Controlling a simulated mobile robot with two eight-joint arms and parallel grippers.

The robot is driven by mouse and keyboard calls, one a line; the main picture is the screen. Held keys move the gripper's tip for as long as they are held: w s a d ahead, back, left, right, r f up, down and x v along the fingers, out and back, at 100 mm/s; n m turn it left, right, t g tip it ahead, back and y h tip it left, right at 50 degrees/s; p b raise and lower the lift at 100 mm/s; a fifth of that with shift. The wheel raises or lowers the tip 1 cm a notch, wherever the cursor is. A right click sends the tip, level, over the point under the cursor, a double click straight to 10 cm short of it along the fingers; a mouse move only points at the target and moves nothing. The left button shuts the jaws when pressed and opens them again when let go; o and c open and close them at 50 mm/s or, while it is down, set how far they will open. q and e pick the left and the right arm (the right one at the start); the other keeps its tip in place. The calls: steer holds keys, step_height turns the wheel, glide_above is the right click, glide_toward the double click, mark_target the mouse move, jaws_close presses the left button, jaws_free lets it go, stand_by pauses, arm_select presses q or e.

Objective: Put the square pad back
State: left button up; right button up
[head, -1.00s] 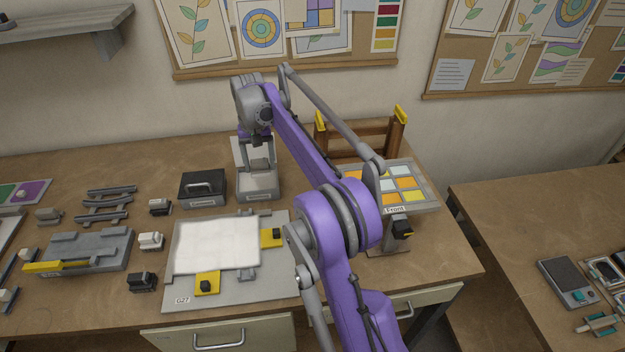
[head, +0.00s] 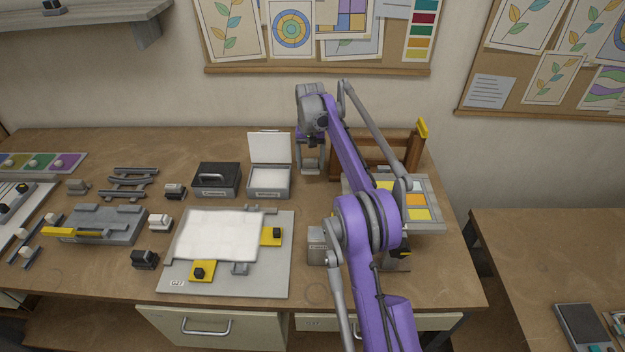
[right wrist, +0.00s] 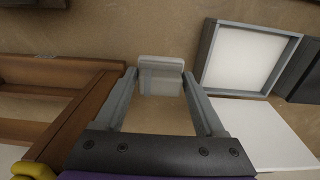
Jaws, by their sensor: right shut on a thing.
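My right gripper (head: 311,165) is at the back of the table, right of an open box (head: 269,192) with a raised white lid and pale inside. In the right wrist view the right gripper (right wrist: 163,80) is shut on a small pale grey pad (right wrist: 160,68) with rounded corners, held between its fingertips. The pad is hard to make out in the head view. The open box also shows at the upper right of the wrist view (right wrist: 290,38), apart from the pad. My left gripper is out of view.
A closed black box (head: 217,184) stands left of the open box. A wooden rack (head: 375,158) stands close on the gripper's right. In front lies a grey board (head: 265,277) with a white sheet (head: 218,232) and yellow clamps. A tilted panel of coloured squares (head: 434,205) stands right.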

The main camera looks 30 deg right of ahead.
steer(key=shift+s+f, duration=0.1)
steer(key=shift+f, duration=2.85)
